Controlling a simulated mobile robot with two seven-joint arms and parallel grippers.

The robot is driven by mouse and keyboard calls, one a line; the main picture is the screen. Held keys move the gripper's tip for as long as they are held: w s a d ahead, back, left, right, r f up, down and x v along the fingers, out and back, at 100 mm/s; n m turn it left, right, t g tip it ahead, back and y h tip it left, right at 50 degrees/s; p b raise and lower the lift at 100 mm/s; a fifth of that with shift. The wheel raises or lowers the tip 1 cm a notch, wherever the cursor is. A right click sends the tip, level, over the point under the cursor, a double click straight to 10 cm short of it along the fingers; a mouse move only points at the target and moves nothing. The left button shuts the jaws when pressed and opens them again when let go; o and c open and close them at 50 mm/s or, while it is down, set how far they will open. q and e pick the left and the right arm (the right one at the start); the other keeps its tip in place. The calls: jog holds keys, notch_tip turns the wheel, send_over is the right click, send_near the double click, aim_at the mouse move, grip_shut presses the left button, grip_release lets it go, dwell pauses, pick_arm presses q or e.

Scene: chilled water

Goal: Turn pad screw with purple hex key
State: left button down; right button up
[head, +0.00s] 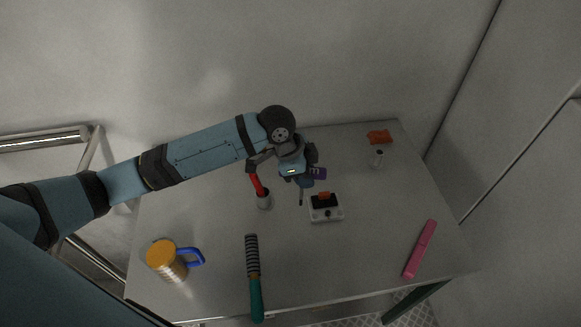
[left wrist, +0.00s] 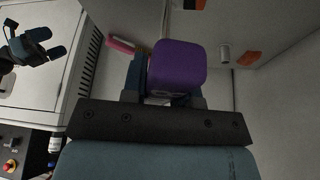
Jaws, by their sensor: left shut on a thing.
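My left gripper (head: 305,178) is shut on the purple hex key (head: 319,173). Its purple block-like handle (left wrist: 177,65) fills the space between the fingers in the left wrist view. A thin dark shaft points down below the gripper in the head view, just left of the pad (head: 327,214). The pad is a small light box with a black top and an orange part, lying on the table. I cannot make out its screw, and the shaft tip looks apart from the pad. My right gripper (left wrist: 42,45) shows only at the left of the left wrist view; its jaw state is unclear.
A green-handled striped tool (head: 254,275), a pink bar (head: 420,248), a small cylinder (head: 378,159) and an orange piece (head: 379,137) are apart.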

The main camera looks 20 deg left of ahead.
pick_arm(q)
jog(key=w+d+f+m+g+y+b, duration=0.1)
jog(key=w+d+f+m+g, duration=0.3)
jog(key=m, duration=0.9)
jog(key=shift+d+f+g, duration=0.4)
jog(key=shift+d, duration=0.85)
jog(key=shift+f, duration=0.25)
jog(key=shift+f+b, duration=0.3)
jog(key=shift+f, duration=0.55)
dwell(0.7)
jog(key=shift+m, duration=0.3)
